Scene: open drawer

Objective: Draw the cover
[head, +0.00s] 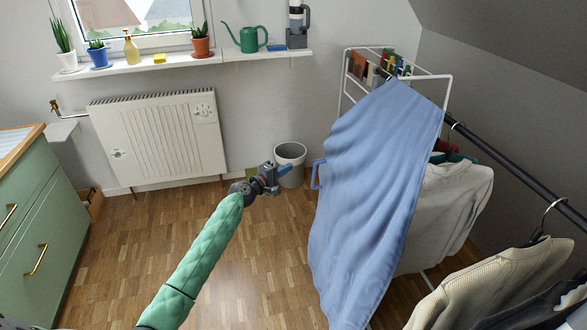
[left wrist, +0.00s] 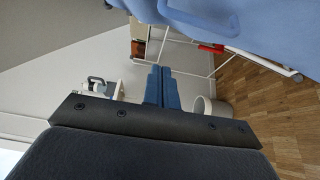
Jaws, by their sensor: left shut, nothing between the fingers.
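A blue cloth cover (head: 372,190) hangs over the clothes rack at the right of the head view. A blue loop handle (head: 316,174) sticks out from its left edge. In the left wrist view the cover (left wrist: 283,28) and its handle (left wrist: 207,22) show at the top. My left gripper (head: 287,169) is to the left of the handle and apart from it, with a gap between. Its blue fingers are shut together with nothing between them, as the left wrist view also shows (left wrist: 162,72). My right gripper is in neither view.
A clothes rail (head: 520,175) with hanging garments stands at the right, and a white frame (head: 450,88) stands behind the cover. A waste bin (head: 291,152) is behind my left gripper. A radiator (head: 160,140) is on the wall. The wooden floor (head: 130,240) is clear.

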